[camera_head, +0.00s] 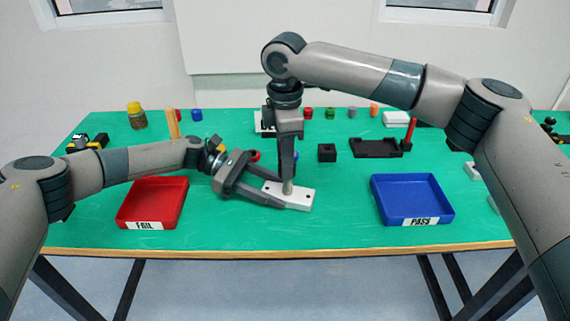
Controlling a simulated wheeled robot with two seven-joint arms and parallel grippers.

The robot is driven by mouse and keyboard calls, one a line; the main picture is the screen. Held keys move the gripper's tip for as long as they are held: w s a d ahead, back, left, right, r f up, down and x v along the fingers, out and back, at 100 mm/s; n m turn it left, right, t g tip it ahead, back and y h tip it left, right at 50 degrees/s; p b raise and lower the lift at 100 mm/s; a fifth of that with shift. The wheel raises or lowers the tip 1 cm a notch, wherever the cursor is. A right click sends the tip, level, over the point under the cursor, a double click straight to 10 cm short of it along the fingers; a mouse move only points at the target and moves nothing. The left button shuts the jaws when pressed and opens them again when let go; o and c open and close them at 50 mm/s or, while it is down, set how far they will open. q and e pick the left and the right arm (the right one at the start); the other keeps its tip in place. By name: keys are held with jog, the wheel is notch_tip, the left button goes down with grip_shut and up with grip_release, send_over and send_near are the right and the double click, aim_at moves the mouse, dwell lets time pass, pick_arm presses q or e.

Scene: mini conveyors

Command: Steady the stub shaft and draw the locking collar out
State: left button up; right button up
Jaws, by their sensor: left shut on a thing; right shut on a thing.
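A white block (299,198) with dark holes lies on the green table just below the centre of the view. The stub shaft (288,187), a short grey post, stands upright on it. My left gripper (283,196) reaches in low from the left, its fingers closed around the shaft's foot at the block. My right gripper (288,176) points straight down from above and is shut at the shaft's top. The locking collar is hidden or too small to make out between the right fingers. Both grippers are at the same shaft, one above the other.
A red FAIL tray (152,226) is at left and a blue PASS tray (428,221) at right. A black block (327,152), a black fixture (378,148), a yellow-lidded jar (137,116) and several small coloured parts stand behind. The table's front strip is clear.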

pick_arm(q)
jog(key=shift+w+r, duration=0.1)
pick_arm(e)
jog(key=shift+r, duration=1.35)
pick_arm(q)
jog(key=o, duration=0.9)
pick_arm(e)
jog(key=shift+s, duration=0.1)
pick_arm(q)
jog(key=shift+a, duration=0.1)
jog(key=v, duration=1.2)
